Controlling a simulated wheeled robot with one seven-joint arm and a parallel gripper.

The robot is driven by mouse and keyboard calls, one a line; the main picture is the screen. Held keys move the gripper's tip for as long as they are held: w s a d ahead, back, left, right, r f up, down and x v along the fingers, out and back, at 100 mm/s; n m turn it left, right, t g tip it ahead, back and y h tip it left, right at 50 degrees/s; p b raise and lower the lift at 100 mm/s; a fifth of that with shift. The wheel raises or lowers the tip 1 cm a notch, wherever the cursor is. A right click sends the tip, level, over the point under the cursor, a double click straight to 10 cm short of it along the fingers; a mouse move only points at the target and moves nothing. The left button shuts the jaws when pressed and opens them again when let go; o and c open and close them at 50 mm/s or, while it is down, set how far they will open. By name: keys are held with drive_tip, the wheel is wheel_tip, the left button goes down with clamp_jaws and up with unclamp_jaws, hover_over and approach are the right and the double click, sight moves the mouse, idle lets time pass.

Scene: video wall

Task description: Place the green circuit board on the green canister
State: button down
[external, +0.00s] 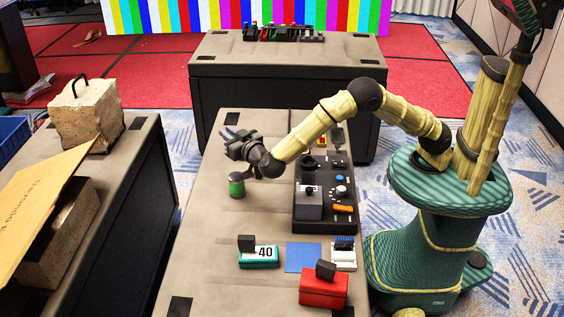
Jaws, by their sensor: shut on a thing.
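The gripper is shut on a small thin thing, which I take to be the green circuit board. The fingers hide most of it, so its outline and tilt cannot be told. No other green board shows on the table.
A black control panel (325,205) lies right of the canister. Nearer are a teal box marked 40 (259,257), a blue square (303,258) and a red box (323,289). The table left of the canister is clear. A stone block (85,115) stands on the left table.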

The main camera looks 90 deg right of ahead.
hover_over(233, 173)
drive_tip(key=shift+f+b, duration=0.35)
drive_tip(key=shift+f, duration=2.75)
drive_tip(key=shift+f, duration=1.9)
drive_tip(key=shift+f+b, duration=0.15)
drive_tip(key=shift+b, duration=0.15)
drive_tip(key=c, duration=1.4)
unclamp_jaws()
